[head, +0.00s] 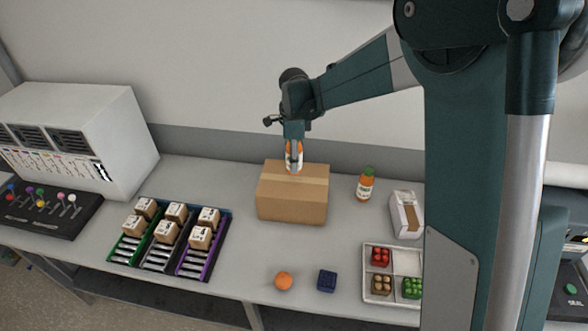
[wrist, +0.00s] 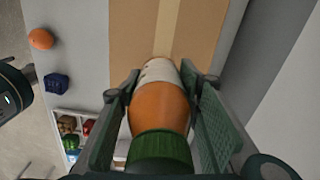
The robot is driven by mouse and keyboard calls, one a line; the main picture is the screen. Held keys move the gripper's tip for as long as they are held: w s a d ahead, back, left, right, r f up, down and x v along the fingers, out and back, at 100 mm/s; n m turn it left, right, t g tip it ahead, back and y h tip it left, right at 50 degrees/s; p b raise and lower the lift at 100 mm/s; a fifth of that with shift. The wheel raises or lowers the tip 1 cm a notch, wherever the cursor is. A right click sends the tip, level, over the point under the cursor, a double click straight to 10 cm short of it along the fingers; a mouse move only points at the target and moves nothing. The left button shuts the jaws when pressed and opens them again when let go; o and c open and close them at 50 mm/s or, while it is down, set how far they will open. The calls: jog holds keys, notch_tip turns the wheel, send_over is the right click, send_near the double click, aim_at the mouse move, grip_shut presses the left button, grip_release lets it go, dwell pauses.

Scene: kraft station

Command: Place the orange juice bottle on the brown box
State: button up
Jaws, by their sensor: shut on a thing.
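My gripper (head: 294,152) is shut on an orange juice bottle (head: 299,158). The bottle has a white label and, in the wrist view (wrist: 160,107), a green cap. The brown box (head: 291,205) is closed, with a lighter tape strip along its top. In the head view the held bottle appears upright over the box's top, partly hidden by my gripper. In the wrist view the bottle's far end meets the box top (wrist: 125,40) in the picture; I cannot tell whether it touches. A second orange bottle with a green cap (head: 365,185) stands on the table right of the box.
Left of the box are colored racks (head: 125,257) with small cartons. An orange (head: 284,281), a dark blue cube (head: 327,281) and a white divided tray (head: 377,248) lie in front. A small white-and-brown carton (head: 406,215) stands at right. A white machine (head: 75,135) stands far left.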

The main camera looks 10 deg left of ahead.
jog(key=shift+f, duration=2.05)
jog(key=shift+f, duration=0.1)
jog(key=o, duration=1)
jog(key=shift+o, duration=0.2)
notch_tip(320, 180, up, 12)
